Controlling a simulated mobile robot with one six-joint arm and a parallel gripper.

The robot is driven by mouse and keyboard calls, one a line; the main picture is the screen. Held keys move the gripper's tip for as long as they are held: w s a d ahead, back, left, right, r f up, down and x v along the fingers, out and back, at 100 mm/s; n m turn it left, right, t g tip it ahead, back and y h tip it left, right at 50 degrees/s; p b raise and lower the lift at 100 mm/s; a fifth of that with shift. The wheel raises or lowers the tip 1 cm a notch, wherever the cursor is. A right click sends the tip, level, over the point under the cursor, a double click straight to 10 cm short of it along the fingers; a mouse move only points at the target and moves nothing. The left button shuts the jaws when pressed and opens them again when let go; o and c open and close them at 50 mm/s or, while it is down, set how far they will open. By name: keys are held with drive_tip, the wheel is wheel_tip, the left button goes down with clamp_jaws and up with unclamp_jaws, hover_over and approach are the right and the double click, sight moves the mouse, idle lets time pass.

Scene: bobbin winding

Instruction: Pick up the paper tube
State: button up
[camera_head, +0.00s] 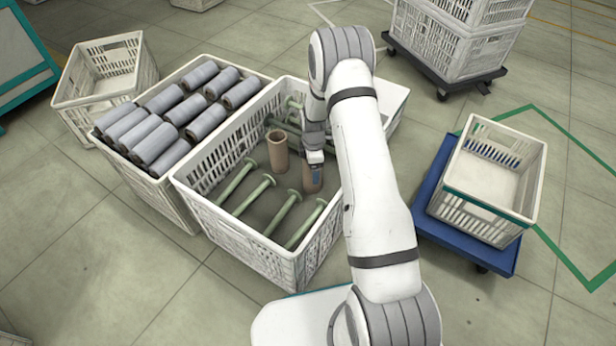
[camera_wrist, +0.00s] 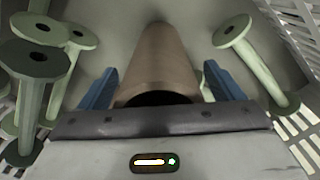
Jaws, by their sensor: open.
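Two brown paper tubes stand in the white crate (camera_head: 262,258) in the middle of the head view. One paper tube (camera_head: 277,150) stands clear of my arm. The other paper tube (camera_head: 313,180) is under my gripper (camera_head: 316,172), partly hidden by it. In the wrist view, a paper tube (camera_wrist: 160,62) lies between the two blue fingers of my gripper (camera_wrist: 165,88). The fingers are open, one on each side of it. A gap shows between the tube and the right finger; contact on the left is hard to tell.
Several green bobbins (camera_head: 285,213) lie in the same crate around the tubes; one green bobbin (camera_wrist: 252,58) is right of my gripper. A crate of grey rolls (camera_head: 152,138) stands left. An empty crate (camera_head: 490,190) sits on a blue dolly (camera_head: 450,232) at right.

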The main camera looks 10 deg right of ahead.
drive_tip(key=shift+f, duration=0.3)
drive_tip(key=c, duration=1.1)
drive_tip(key=shift+r, duration=0.1)
